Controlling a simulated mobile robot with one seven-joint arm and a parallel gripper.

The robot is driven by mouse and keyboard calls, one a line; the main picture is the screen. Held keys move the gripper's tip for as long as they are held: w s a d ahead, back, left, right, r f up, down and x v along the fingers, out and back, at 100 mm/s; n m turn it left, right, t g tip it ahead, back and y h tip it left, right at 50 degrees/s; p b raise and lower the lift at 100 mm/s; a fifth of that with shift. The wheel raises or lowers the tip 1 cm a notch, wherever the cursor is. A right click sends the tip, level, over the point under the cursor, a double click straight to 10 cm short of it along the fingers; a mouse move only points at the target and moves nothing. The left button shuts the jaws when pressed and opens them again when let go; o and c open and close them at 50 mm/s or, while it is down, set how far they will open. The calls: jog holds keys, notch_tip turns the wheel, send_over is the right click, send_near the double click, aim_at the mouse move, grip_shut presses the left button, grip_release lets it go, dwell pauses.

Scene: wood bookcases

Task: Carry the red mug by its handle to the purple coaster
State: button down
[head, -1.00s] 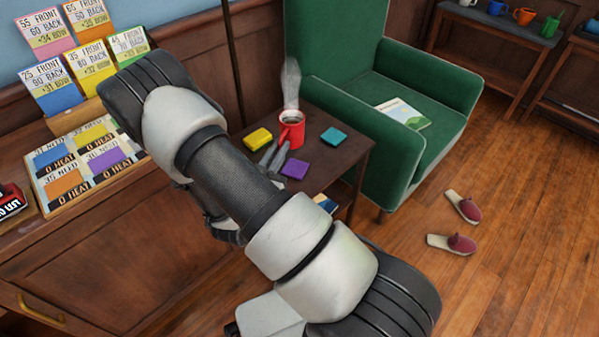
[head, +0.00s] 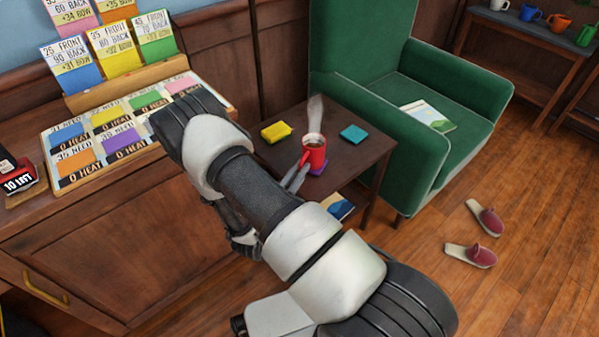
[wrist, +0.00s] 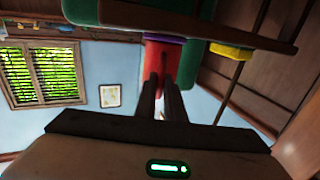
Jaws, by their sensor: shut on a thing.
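The red mug (head: 315,154), with dark liquid and steam above it, is upright over the purple coaster (head: 320,172) on the small dark side table (head: 365,175). The coaster's edge shows at the mug's base. I cannot tell whether a small gap is left between them. My gripper (head: 300,172) reaches in from the near left and is shut on the mug's handle. In the wrist view my gripper's fingers (wrist: 161,84) meet the red mug (wrist: 153,62), with the purple coaster (wrist: 164,38) at its base; the handle is mostly hidden by the fingers.
A yellow coaster (head: 276,132) lies left of the mug and a teal coaster (head: 353,133) right of it. A green armchair (head: 440,95) stands beside the table. A wooden cabinet (head: 130,225) with a card board (head: 115,125) is at left. Slippers (head: 471,255) lie on the floor.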

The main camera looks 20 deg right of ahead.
jog(key=c, duration=1.8)
grip_release()
jog(key=shift+c, duration=0.2)
jog(key=shift+s+a+r, duration=0.1)
jog(key=shift+a, duration=0.05)
jog(key=p+v, duration=0.2)
jog(key=v, duration=0.9)
jog(key=shift+s+a, duration=0.2)
jog(key=shift+s, duration=0.05)
